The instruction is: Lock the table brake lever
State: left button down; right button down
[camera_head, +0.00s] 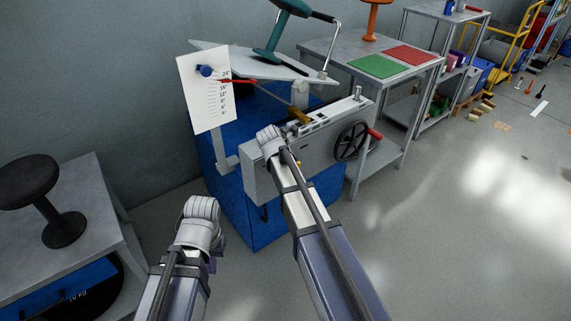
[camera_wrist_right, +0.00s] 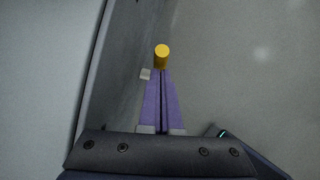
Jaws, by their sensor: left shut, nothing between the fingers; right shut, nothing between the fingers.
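A yellow cylindrical knob (camera_wrist_right: 162,56), which looks like the end of the brake lever, is just beyond my right fingertips in the right wrist view. My right gripper (camera_wrist_right: 161,76) is shut, its purple fingers together with nothing between them. I cannot tell whether the tips touch the knob. In the head view a small yellow bit (camera_head: 298,163) shows beside my right arm at the grey machine housing (camera_head: 325,150); the arm hides the right fingers. My left gripper (camera_head: 212,265) is shut and empty, low at the left, mostly behind its own wrist and away from the machine.
The housing carries a black handwheel (camera_head: 350,141) with a red handle. It stands on a blue cabinet (camera_head: 240,215), with a tilting table (camera_head: 265,62) and a scale card (camera_head: 207,95) above.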

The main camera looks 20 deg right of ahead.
jog(key=shift+w+d+y+p, duration=0.35)
jog(key=shift+d+y, duration=0.35)
jog(key=shift+d, duration=0.3)
jog(key=shift+w+d, duration=0.1)
jog(key=shift+d, duration=0.2)
jog(key=shift+d, duration=0.1)
jog(key=shift+g, duration=0.3)
jog(key=s+a+p+v, duration=0.1)
jog(key=p+v, duration=1)
jog(key=v, duration=0.2)
jog(key=shift+a+f, duration=0.25)
jog(key=shift+f, duration=0.05)
